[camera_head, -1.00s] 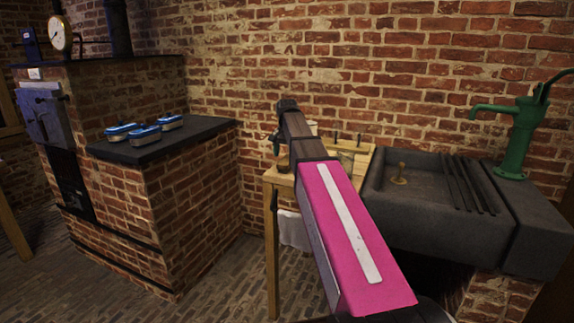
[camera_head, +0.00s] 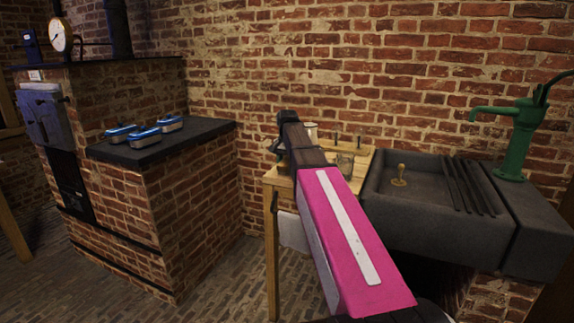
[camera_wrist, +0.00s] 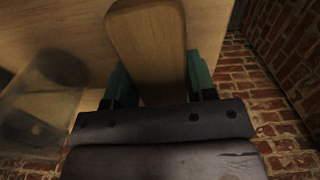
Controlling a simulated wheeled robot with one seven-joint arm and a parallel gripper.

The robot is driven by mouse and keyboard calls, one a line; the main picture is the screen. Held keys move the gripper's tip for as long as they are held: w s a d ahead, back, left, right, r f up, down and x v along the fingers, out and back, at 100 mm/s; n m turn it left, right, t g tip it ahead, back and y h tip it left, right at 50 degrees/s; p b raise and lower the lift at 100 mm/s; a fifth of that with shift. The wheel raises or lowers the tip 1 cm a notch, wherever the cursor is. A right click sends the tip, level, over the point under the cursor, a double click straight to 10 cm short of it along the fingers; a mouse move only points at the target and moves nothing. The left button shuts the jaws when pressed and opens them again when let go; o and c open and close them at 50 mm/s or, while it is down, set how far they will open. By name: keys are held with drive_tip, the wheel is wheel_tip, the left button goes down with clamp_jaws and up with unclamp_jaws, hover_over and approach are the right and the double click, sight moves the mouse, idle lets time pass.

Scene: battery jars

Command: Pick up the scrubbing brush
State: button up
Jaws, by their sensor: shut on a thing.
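In the wrist view, the scrubbing brush (camera_wrist: 148,40) shows as a pale wooden piece with a rounded end. My gripper (camera_wrist: 154,82) is shut on it, with a green finger on each side. The brush's underside and any bristles are hidden. In the head view, my gripper is over the left part of the wooden table (camera_head: 272,179), mostly hidden behind my arm; the brush cannot be made out there.
A glass jar (camera_head: 345,165) and a pale cup (camera_head: 311,131) stand on the table; clear glass (camera_wrist: 45,95) shows left in the wrist view. The stone sink (camera_head: 420,222) is to the right, with a green pump (camera_head: 518,140).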

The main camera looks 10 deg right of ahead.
sight(287, 161)
drive_tip(key=shift+r, duration=0.45)
drive_tip(key=r, duration=0.3)
drive_tip(key=shift+s+a+r, duration=0.15)
drive_tip(key=shift+s+r, duration=0.15)
drive_tip(key=s+a+r, duration=0.6)
drive_tip(key=s, duration=0.3)
drive_tip(key=shift+a+r, duration=0.15)
drive_tip(key=shift+r, duration=0.05)
